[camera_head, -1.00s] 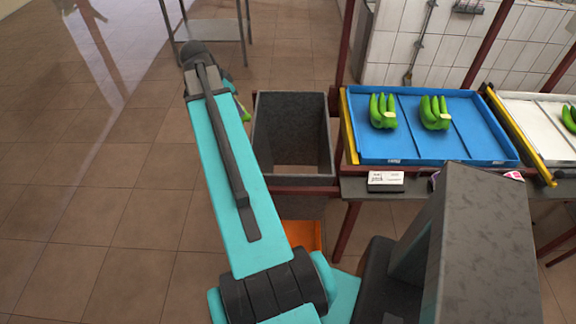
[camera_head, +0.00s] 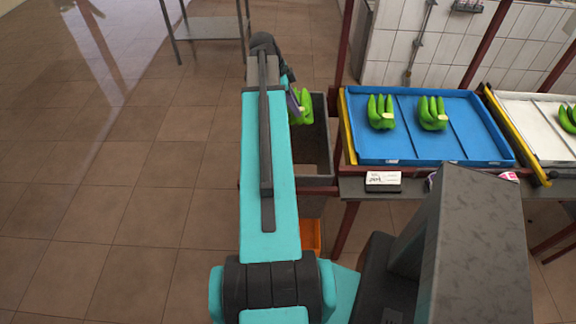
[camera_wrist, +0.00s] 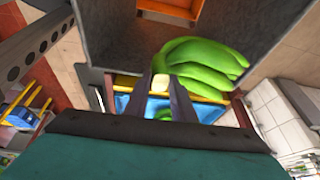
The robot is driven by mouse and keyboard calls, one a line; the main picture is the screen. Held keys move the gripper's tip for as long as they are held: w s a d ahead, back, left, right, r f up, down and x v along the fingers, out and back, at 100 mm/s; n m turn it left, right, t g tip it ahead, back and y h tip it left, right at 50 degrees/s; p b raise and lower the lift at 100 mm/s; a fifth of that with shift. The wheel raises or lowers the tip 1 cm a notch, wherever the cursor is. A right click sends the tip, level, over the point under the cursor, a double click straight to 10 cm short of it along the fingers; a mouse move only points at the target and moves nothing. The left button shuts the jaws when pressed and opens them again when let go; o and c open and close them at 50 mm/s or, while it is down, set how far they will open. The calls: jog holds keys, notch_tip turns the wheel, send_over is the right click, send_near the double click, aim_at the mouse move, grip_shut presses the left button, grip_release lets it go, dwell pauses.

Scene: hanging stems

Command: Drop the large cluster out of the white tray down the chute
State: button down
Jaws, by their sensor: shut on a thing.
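A green banana cluster (camera_head: 303,110) hangs from my gripper (camera_head: 293,97), over the left part of the grey chute (camera_head: 320,135). In the wrist view the fingers of my gripper (camera_wrist: 162,88) are shut at the pale crown of the cluster (camera_wrist: 208,62). The grey chute wall (camera_wrist: 120,35) lies beyond the cluster there. My arm hides the chute's left side in the head view. The white tray (camera_head: 530,110) stands at the right edge, cut off by the frame, with a green cluster (camera_head: 568,117) in it.
A blue tray (camera_head: 470,150) with two green clusters (camera_head: 381,112) stands right of the chute, a yellow bar (camera_head: 349,125) along its left edge. An orange surface (camera_head: 311,235) shows below the chute. A metal table (camera_head: 212,30) stands at the back. Floor to the left is clear.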

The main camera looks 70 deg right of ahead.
jog(key=shift+s+d, duration=0.1)
jog(key=shift+s, duration=0.15)
dwell(0.3)
jog(key=shift+f+b, duration=1.45)
jog(key=shift+f, duration=1.5)
